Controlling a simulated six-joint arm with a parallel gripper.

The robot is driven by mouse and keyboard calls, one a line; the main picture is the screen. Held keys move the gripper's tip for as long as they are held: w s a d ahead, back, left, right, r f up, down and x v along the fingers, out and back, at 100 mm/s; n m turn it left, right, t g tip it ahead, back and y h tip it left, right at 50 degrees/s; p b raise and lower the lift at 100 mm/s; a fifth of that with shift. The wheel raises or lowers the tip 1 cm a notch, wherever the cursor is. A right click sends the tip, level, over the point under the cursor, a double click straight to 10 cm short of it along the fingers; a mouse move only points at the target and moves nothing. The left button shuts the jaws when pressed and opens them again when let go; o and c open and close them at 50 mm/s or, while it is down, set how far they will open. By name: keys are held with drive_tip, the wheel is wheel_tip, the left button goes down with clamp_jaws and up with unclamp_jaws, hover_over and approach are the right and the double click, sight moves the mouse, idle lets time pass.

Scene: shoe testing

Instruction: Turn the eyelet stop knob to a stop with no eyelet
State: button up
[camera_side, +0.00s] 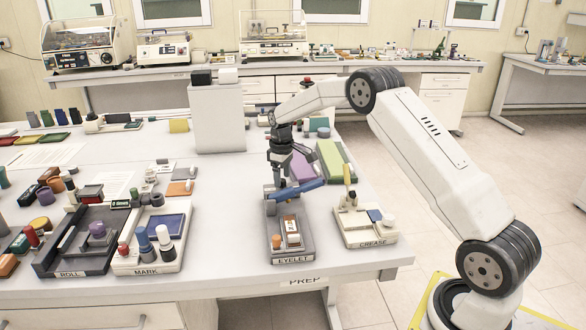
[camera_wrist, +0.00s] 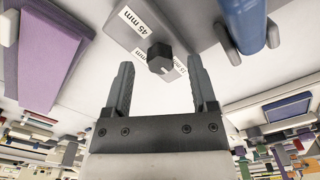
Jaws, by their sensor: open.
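The eyelet station (camera_side: 290,250), a grey base labelled EYELET with a blue lever (camera_side: 298,189), stands near the table's front edge. In the wrist view, a black faceted knob (camera_wrist: 160,57) sits on a grey plate (camera_wrist: 125,32) with a white "45 mm" label (camera_wrist: 140,20) and another mm label partly hidden behind the knob. My gripper (camera_wrist: 161,70) is open, one finger on each side of the knob in this view; I cannot tell whether either touches it. In the side view my gripper (camera_side: 279,180) is over the station's back end, where the knob is hidden.
The blue lever also shows at upper right in the wrist view (camera_wrist: 244,22). The crease station (camera_side: 364,228) stands right of the eyelet station, the mark station (camera_side: 150,245) to its left. Purple and green blocks (camera_side: 335,160) lie behind. Bare table lies left of the eyelet station.

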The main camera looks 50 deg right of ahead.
sight(282, 181)
drive_tip(key=shift+r, duration=3.4)
drive_tip(key=shift+a, duration=0.1)
drive_tip(key=shift+s+a, duration=0.1)
drive_tip(key=shift+a, duration=0.1)
drive_tip(key=s+a+f+m+t, duration=0.1)
drive_tip(key=s+a+f, duration=0.1)
drive_tip(key=s+a, duration=0.7)
drive_tip(key=s+a+f+m+t, duration=0.1)
drive_tip(key=s+a, duration=0.8)
drive_tip(key=s, duration=0.8)
drive_tip(key=shift+s+a+f+t, duration=0.25)
drive_tip(key=shift+a+f+t, duration=0.05)
drive_tip(key=shift+a+f, duration=0.1)
